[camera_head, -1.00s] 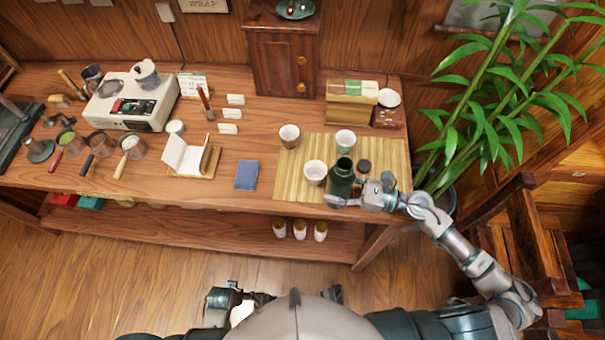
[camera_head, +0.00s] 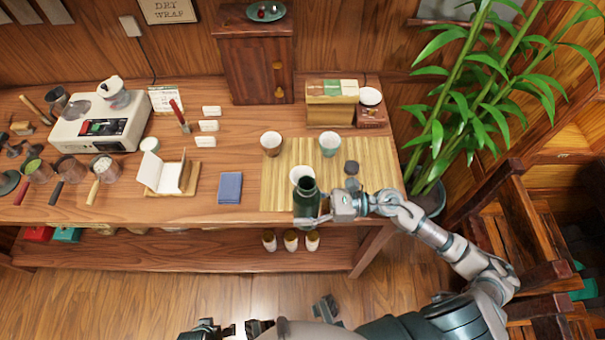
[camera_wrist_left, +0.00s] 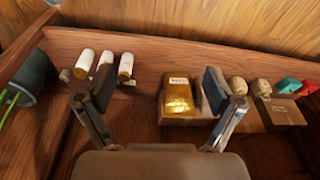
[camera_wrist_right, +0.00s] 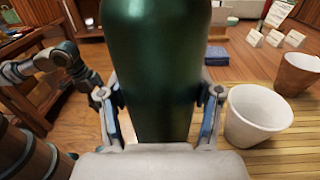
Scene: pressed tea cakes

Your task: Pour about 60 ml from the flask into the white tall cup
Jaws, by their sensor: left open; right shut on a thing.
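The dark green flask (camera_head: 306,207) is held upright by my right gripper (camera_head: 318,218), its open mouth facing up. The right wrist view shows the flask (camera_wrist_right: 155,65) filling the space between the fingers. The white cup (camera_head: 299,174) stands on the bamboo mat (camera_head: 375,155), just behind the flask, which partly hides it. In the right wrist view the white cup (camera_wrist_right: 257,116) is right of the flask, apart from it, and looks empty. My left gripper (camera_wrist_left: 158,95) is open and empty, facing the shelf under the table.
A dark-lidded jar (camera_head: 351,168) is right of the flask. A blue booklet (camera_head: 230,187) lies left of the mat. A plant (camera_head: 440,130) stands at the right.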

